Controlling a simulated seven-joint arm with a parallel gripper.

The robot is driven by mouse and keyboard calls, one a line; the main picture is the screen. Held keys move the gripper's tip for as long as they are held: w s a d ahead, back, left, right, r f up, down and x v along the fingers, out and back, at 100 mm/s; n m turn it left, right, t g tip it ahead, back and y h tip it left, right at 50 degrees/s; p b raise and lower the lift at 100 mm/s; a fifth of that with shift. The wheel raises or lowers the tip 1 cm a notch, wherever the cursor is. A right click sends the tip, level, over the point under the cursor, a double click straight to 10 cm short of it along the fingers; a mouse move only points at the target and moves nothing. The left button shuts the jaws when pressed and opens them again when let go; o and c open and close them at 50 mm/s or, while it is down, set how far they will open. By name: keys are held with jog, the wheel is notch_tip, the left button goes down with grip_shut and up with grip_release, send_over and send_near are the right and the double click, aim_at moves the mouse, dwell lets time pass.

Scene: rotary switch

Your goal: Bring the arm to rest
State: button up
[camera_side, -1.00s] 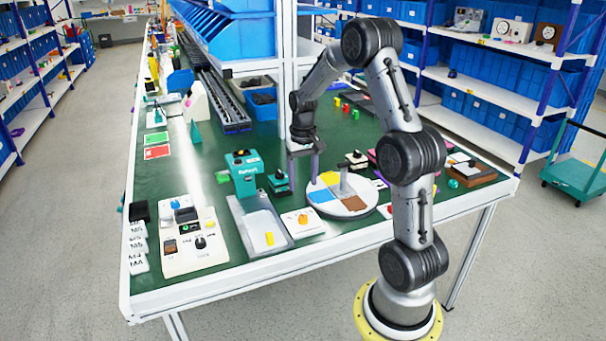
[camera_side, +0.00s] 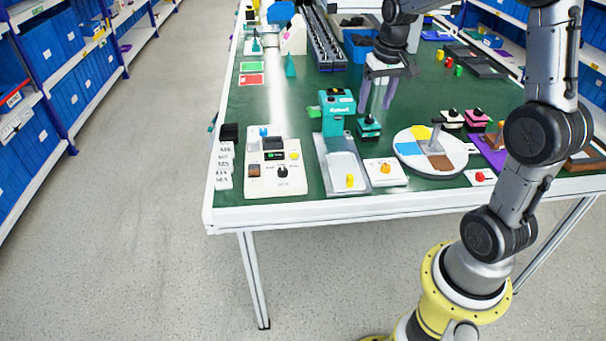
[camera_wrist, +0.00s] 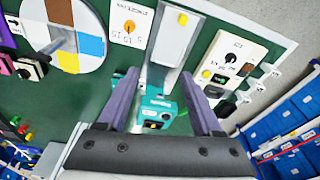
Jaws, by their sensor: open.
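My gripper (camera_side: 376,107) is open and empty, with two purple-grey fingers apart and pointing down over the table. In the side view it appears just above a small teal block with a black knob (camera_side: 368,128), right of the teal machine (camera_side: 337,112). The wrist view shows both fingers (camera_wrist: 158,74) spread, with the teal machine (camera_wrist: 156,108) seen between them. A white plate with an orange rotary knob (camera_side: 385,171) lies on the table, apart from my gripper. It also shows in the wrist view (camera_wrist: 128,27).
A round disc with coloured sectors and a lever (camera_side: 443,161) lies to the right. A white panel with a black knob (camera_side: 275,182) lies to the left. The green table (camera_side: 255,105) has several other blocks and parts. A bare strip lies at left.

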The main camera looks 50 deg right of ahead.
jog(key=s+a+r+n+t, duration=0.2)
jog(key=s+a+r, duration=0.15)
jog(key=a, duration=0.35)
jog(key=s+a+r+n+t, duration=0.1)
jog(key=s+a+r+n, duration=0.15)
jog(key=a+r, duration=0.35)
jog(key=s+a+f+n, duration=0.1)
jog(key=s+a+f, duration=0.1)
jog(key=s, duration=0.4)
jog(key=s+a+f+n+y, duration=0.1)
jog(key=s+a+f, duration=0.1)
jog(key=s+a, duration=0.2)
jog(key=shift+s+a+f+t, duration=0.25)
jog(key=shift+s+f+t, duration=0.15)
jog(key=shift+s, duration=0.45)
